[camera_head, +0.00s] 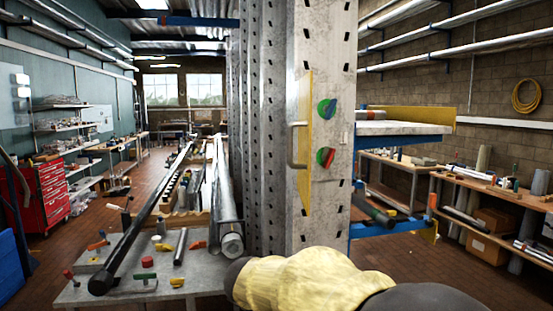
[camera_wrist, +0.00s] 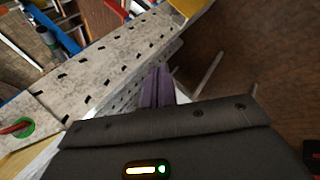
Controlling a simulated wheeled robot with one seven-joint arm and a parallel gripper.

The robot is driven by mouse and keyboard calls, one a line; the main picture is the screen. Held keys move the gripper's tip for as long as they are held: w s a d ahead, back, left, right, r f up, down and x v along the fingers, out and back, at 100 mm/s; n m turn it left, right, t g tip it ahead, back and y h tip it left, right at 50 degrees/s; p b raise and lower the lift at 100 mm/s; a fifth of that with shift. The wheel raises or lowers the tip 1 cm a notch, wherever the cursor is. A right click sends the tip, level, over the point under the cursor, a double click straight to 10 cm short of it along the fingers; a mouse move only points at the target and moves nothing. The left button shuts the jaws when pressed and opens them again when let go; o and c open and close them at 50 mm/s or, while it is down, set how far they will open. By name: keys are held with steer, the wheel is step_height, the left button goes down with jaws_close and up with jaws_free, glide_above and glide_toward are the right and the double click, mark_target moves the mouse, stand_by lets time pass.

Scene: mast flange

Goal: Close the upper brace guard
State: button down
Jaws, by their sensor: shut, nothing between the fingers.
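The tall grey perforated mast (camera_head: 335,60) stands in the middle of the head view. A narrow yellow guard panel (camera_head: 304,110) is on its front face, seen nearly edge-on, with a pale bar handle (camera_head: 293,147) on its left side. It appears swung out from the face; the exact angle is unclear. My gripper (camera_wrist: 157,88) shows in the wrist view with its purple fingers together and empty, close to the perforated mast (camera_wrist: 105,60). I cannot tell whether they touch it. In the head view my arm covers the bottom middle and the fingers are not visible.
A green-blue knob (camera_head: 326,109) and a red-green knob (camera_head: 325,157) sit right of the panel. A grey table (camera_head: 95,290) with tubes and clamps is at left. A shelf (camera_head: 400,128) with a yellow edge juts out at right. Floor shows beyond the left table.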

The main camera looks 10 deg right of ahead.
steer(key=w+a+r+t+h+p, duration=0.1)
steer(key=a+r+t+h, duration=0.1)
steer(key=r, duration=0.9)
steer(key=w+a+r+n+t+h+p, duration=0.1)
steer(key=w+a+r+t+h, duration=0.1)
steer(key=r, duration=0.9)
steer(key=w+a+r+n+t+h+p, duration=0.1)
steer(key=a+r+t, duration=0.3)
steer(key=r, duration=0.7)
steer(key=shift+w+a+r+h+p, duration=0.15)
steer(key=shift+w+r+h+p, duration=0.2)
steer(key=shift+w+h, duration=0.1)
steer(key=w+d+p, duration=0.6)
steer(key=d, duration=0.3)
steer(key=shift+w+d+p, duration=0.25)
steer(key=shift+p, duration=0.1)
steer(key=shift+w+f+n, duration=0.1)
steer(key=shift+f+n, duration=0.1)
steer(key=shift+n, duration=0.1)
